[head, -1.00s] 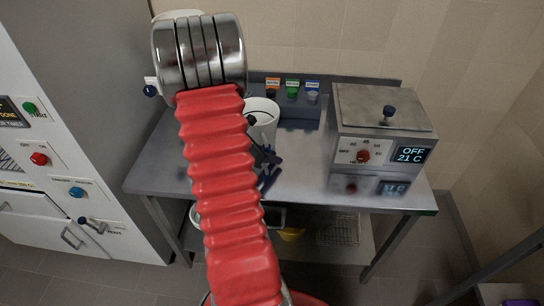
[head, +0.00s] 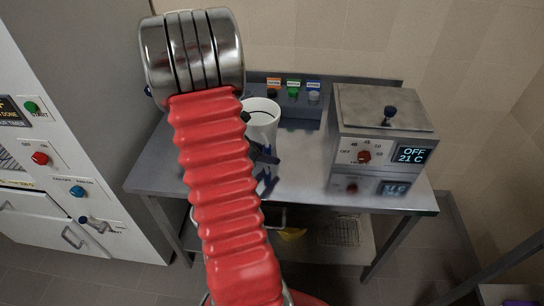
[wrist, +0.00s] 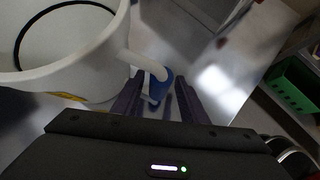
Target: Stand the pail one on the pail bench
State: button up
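A white pail (head: 262,115) stands on the steel bench (head: 300,180), partly hidden behind my red arm; I cannot read any number on it. In the wrist view the pail (wrist: 75,65) fills the upper left, with its open rim and a white side handle (wrist: 150,64) with a blue grip part (wrist: 160,85). My gripper (wrist: 158,100) is open, with its two dark fingers on either side of the blue part and a gap to its right. In the head view my gripper (head: 264,158) is small and dark beside the pail, mostly hidden.
A steel heating box (head: 384,125) with a display reading OFF 21 C stands on the bench's right. Coloured buttons (head: 293,95) are at the back. A white machine (head: 70,190) stands left. A yellow item (head: 292,233) and a wire basket (head: 340,232) are on the shelf below.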

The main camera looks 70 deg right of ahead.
jog(key=v, duration=0.9)
dwell(0.6)
jog(key=w+a+r+m+t+y, duration=0.1)
jog(key=w+a+r+m+t, duration=0.3)
jog(key=a, duration=0.6)
jog(key=w+a+r+m+t+y, duration=0.1)
jog(key=w+a+r+m, duration=0.1)
jog(key=w+a+r, duration=0.6)
jog(key=s+a+r+m+t+y, duration=0.1)
jog(key=a+r+m+t+y, duration=0.1)
jog(key=a, duration=1.1)
jog(key=s+a+r+m+t+y, duration=0.1)
jog(key=s+a+m+t+y, duration=0.1)
jog(key=a, duration=1.2)
jog(key=shift+r+t+y, duration=0.35)
jog(key=shift+t+y, duration=0.25)
jog(key=shift+t, duration=0.5)
